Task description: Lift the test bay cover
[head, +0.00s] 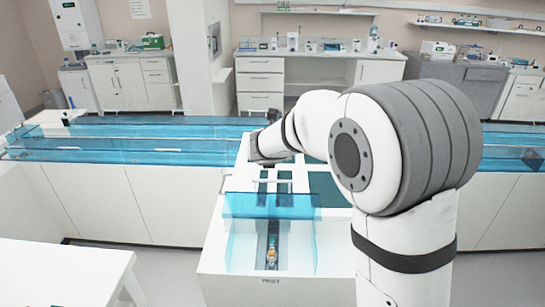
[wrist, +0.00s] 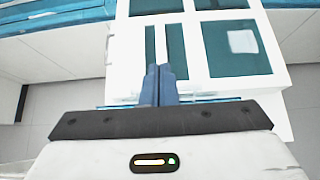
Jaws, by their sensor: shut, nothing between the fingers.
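The test bay (head: 270,281), marked TEST, is at the near end of the white bench. A clear blue cover (head: 272,205) is at the bay, with a darker band at the back and paler blue sides; I cannot tell whether it is shut or raised. A small tube with orange on it (head: 272,254) stands in the bay's dark slot. My gripper (head: 262,162) is beyond the cover, above the far part of the bench, apart from the cover. In the wrist view its two blue fingers (wrist: 159,84) are together with nothing between them.
A long blue-covered track (head: 130,140) runs across behind the bench. Dark green panels (wrist: 236,48) are set in the white bench top, one with a pale square on it. A white table (head: 65,270) stands at the near left. Grey floor lies between.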

